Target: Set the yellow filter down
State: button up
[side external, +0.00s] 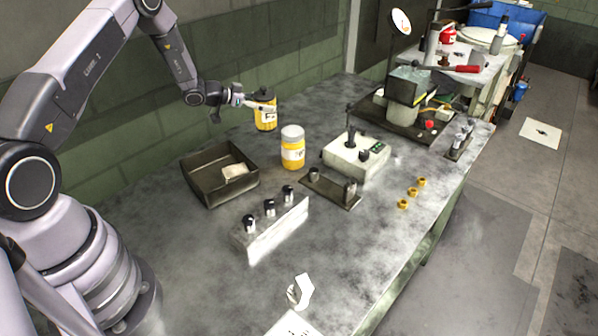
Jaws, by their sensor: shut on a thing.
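A yellow filter (266,119) with a black top and a pale label is upright at the back of the bench, near the green wall. My gripper (262,106) reaches it from the left and is shut on it. I cannot tell whether its base touches the bench. A second yellow container (293,150) with a grey-white cap stands upright on the bench, nearer the camera and a little to the right.
A dark open tray (199,189) holds a pale block. A block with black knobs (270,229), a dark plate with metal posts (330,190), a control box (356,158) and brass nuts (412,193) stand nearby. Bare bench shows around the second container.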

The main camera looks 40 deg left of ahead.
jog(key=w+f, duration=0.3)
jog(key=shift+a+f, duration=0.3)
jog(key=shift+a, duration=0.05)
jog(key=shift+w+f, duration=0.15)
jog(key=shift+f, duration=1.5)
jog(key=shift+f, duration=0.1)
jog(key=o, duration=1.2)
